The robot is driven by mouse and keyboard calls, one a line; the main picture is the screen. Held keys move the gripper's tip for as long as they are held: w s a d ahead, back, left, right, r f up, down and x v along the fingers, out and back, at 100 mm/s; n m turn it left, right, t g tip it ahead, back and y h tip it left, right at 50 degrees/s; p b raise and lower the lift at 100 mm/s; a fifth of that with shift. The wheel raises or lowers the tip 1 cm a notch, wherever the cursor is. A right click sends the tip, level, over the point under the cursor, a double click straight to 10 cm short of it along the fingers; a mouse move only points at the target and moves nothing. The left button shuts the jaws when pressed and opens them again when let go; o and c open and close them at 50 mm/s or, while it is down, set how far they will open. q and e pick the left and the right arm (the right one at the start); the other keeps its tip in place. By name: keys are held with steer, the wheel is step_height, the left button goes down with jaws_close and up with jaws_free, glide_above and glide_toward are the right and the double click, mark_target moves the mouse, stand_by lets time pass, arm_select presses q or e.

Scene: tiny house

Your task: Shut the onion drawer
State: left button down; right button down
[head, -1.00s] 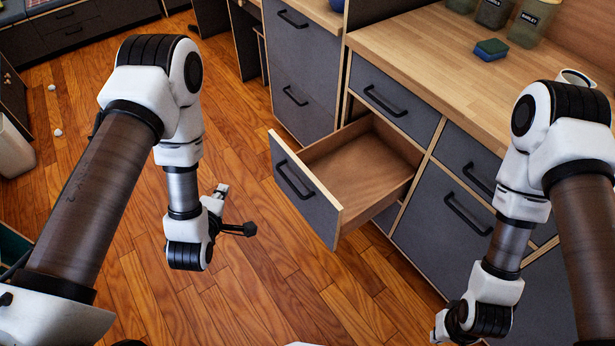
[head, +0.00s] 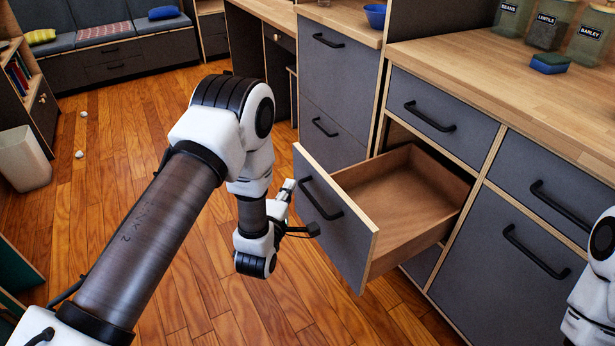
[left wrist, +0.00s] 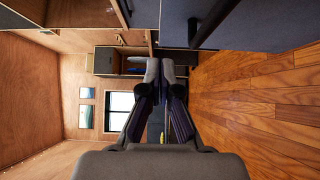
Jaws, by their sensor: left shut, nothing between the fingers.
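The open drawer stands pulled far out of the wooden-topped counter, with a grey front (head: 335,222) and a black bar handle (head: 321,197). Its wooden inside (head: 405,205) looks empty; no onions show. My left gripper (head: 288,188) is just left of the drawer front, near the handle side. Whether it touches the front cannot be told. In the left wrist view the left gripper's fingers (left wrist: 164,70) are together with nothing between them. My right arm shows only in part at the right edge of the head view, and its gripper is out of the picture.
The counter's other grey fronts (head: 443,110) are closed. A blue-green sponge (head: 549,63) and labelled jars (head: 550,30) stand on the countertop (head: 470,60). A white bin (head: 22,160) stands at the far left. The wooden floor (head: 130,140) left of the drawer is mostly clear.

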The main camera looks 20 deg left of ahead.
mark_target(311, 165)
arm_select(q)
steer(key=w, duration=0.3)
steer(key=w+d, duration=0.1)
steer(key=w, duration=0.2)
steer(key=shift+d+b, duration=0.2)
steer(key=shift+b, duration=0.2)
steer(key=shift+w+d, duration=0.25)
steer(key=shift+w, duration=0.2)
arm_select(e)
steer(key=shift+f, duration=0.5)
arm_select(q)
steer(key=shift+w, duration=0.1)
arm_select(e)
steer(key=shift+d, duration=0.1)
